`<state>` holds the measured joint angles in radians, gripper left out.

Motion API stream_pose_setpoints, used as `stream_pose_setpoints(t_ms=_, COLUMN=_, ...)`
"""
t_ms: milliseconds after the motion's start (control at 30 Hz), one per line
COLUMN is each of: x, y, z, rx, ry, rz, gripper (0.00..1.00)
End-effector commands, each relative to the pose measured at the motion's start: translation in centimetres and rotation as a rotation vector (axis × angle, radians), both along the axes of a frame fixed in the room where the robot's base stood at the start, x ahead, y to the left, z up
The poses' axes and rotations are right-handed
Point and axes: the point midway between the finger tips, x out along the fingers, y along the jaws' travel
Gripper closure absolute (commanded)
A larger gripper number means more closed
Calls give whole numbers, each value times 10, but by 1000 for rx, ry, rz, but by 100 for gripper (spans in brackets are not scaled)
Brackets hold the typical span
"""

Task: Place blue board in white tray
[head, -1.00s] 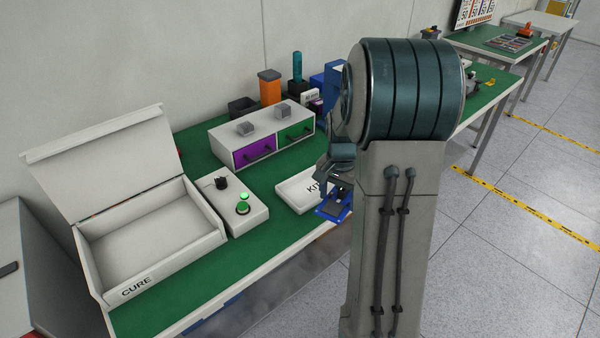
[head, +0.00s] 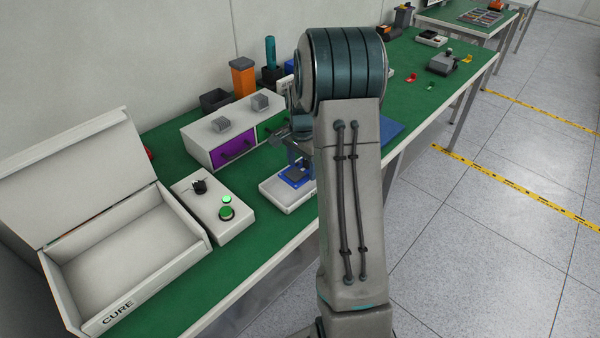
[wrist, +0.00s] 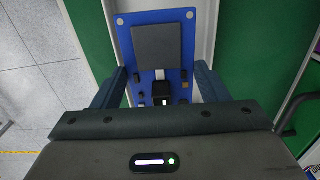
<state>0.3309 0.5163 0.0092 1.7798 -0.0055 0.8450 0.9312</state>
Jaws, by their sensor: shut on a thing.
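The blue board (head: 297,178) carries a large grey square and small dark parts. In the wrist view the blue board (wrist: 125,42) lies between the two fingers of my gripper (wrist: 160,85), which is shut on its sides. The white tray (head: 270,192) lies on the green bench near its front edge, and the board is over its right part. In the wrist view white tray surface (wrist: 205,35) shows beside and beyond the board. I cannot tell whether the board touches the tray. My arm hides the tray's right end.
A button box (head: 226,229) with a lit green button and an open white CURE box (head: 130,270) stand to the left. A drawer unit (head: 205,148) with purple and green fronts stands behind the tray. Bench space farther right holds small items.

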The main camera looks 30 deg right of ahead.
Motion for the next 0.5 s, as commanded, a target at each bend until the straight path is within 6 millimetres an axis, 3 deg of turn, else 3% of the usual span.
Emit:
stream_pose_setpoints(t_ms=167, x=7, y=2, z=-7, rx=1, ry=0, rz=-2, gripper=57)
stream_pose_setpoints(t_ms=500, x=7, y=1, z=-45, rx=0, ry=0, rz=-2, gripper=57)
